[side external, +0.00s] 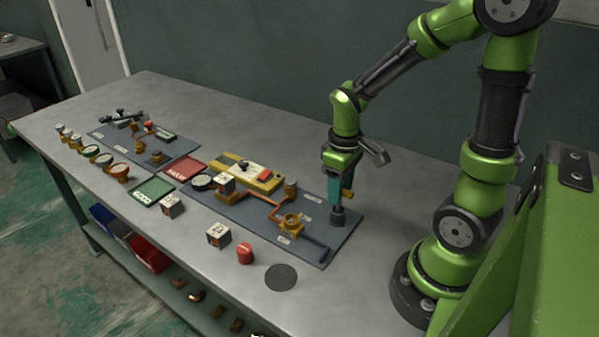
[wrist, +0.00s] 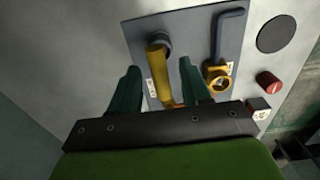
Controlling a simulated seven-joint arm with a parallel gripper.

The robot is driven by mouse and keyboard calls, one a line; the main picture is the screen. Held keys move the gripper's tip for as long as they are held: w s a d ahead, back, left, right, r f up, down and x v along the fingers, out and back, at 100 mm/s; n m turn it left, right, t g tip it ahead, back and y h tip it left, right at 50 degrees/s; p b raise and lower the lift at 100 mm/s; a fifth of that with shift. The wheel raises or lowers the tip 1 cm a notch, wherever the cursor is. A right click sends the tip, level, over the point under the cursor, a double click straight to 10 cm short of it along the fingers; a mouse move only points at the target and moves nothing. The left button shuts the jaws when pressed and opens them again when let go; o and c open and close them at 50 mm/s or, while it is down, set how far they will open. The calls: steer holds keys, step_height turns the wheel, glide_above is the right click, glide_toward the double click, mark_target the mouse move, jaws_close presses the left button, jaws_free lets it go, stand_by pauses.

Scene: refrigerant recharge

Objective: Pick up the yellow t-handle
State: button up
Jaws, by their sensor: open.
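The yellow t-handle (wrist: 157,72) shows in the wrist view as a yellow bar running between my two fingers, beside a dark round post (wrist: 158,41). My gripper (wrist: 160,68) is open, with one green finger on each side of the handle and gaps visible. In the side external view my gripper (side external: 338,196) points down over the dark post (side external: 337,218) at the right end of the grey panel.
The grey panel (side external: 345,235) carries a copper pipe, a brass valve (side external: 291,219) and a dark lever (side external: 312,246). A red knob (side external: 245,254), a white cube (side external: 219,235) and a dark disc (side external: 281,277) lie in front. Trays and gauges stand farther left.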

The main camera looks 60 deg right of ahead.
steer(key=shift+f, duration=1.3)
jaws_close()
